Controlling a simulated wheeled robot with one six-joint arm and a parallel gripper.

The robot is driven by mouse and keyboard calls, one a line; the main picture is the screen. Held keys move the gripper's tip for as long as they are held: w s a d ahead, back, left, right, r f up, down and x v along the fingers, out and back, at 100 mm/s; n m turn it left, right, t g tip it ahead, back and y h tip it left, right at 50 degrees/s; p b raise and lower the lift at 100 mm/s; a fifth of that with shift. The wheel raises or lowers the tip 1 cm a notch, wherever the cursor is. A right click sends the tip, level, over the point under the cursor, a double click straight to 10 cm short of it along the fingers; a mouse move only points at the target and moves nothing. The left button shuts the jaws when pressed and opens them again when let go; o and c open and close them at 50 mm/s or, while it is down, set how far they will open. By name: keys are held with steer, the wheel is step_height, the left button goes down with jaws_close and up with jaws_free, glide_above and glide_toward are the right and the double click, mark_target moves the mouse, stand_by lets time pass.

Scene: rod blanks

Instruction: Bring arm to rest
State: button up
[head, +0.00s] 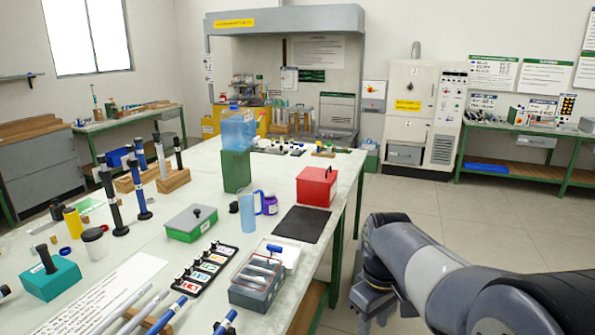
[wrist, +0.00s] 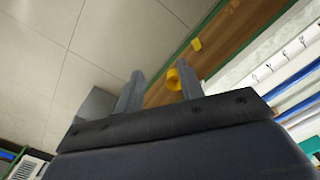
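My arm reaches in from the lower right in the head view, bent downward beside the table's right edge. My gripper (head: 372,308) hangs low there over the floor, apart from the table, and its fingers are hard to make out. In the wrist view my gripper (wrist: 159,80) has its two fingers apart with a clear gap. A yellow round piece (wrist: 173,78) shows between them, close to the right finger; I cannot tell how far behind it lies. Nothing is seen clamped between the fingers.
The long table (head: 290,220) bears a red box (head: 317,187), a black mat (head: 301,224) and a grey lidded case (head: 257,282) near my arm. A wooden lower shelf (head: 308,305) is under the table. The tiled floor (head: 425,200) to the right is clear.

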steer(key=shift+d, duration=0.45)
